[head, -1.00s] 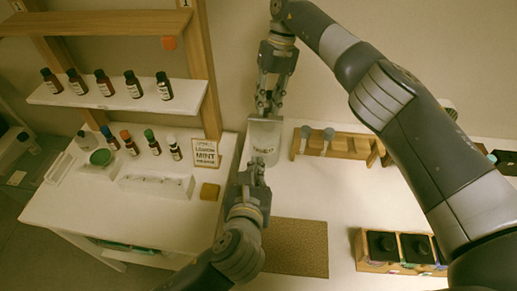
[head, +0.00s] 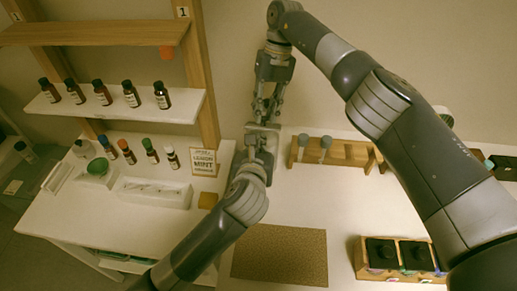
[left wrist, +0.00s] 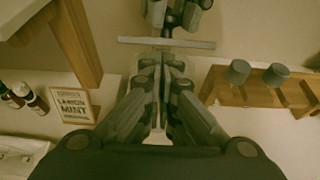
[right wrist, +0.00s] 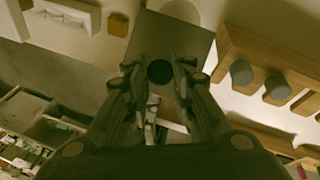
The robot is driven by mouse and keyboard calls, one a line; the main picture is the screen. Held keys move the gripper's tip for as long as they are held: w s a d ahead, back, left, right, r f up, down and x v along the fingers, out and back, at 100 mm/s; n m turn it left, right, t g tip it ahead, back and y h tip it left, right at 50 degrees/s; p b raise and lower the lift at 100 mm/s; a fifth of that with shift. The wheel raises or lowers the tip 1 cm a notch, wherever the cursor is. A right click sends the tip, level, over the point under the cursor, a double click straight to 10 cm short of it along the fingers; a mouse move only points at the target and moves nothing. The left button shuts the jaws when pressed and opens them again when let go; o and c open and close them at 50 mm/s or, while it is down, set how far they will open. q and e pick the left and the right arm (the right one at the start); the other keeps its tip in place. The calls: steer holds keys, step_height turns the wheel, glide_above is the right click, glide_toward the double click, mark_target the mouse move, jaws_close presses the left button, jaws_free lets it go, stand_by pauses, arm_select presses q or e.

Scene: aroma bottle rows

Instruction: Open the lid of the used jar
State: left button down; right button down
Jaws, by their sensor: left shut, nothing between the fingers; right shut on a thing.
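A jar lid (head: 263,127) shows as a thin, flat grey plate. It is edge-on in the left wrist view (left wrist: 190,44) and seen from above in the right wrist view (right wrist: 172,35), with a dark round knob (right wrist: 160,72). My right gripper (head: 264,116) comes from above and is shut on the lid's knob. My left gripper (head: 262,136) is just below the plate, in front of the jar. Its fingers (left wrist: 162,62) are shut and empty. The jar body is mostly hidden behind my left gripper, so I cannot tell whether the lid touches its rim.
A wooden rack (head: 340,151) with grey-capped tubes stands right of the jar. A lemon mint sign (head: 203,163) and several bottles (head: 150,150) are at left. A brown mat (head: 280,254) lies in front. A wooden box with black-topped containers (head: 383,252) is front right.

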arm_select(q)
steer(key=shift+r, duration=0.1)
steer(key=shift+w+d+r, duration=0.1)
steer(key=shift+w+r, duration=0.25)
steer(key=shift+r, duration=0.4)
arm_select(e)
steer(key=c, duration=1.3)
jaws_free()
steer(key=shift+f, duration=0.1)
steer(key=shift+c, duration=0.2)
arm_select(q)
steer(key=shift+w, duration=0.1)
steer(key=shift+f, duration=0.1)
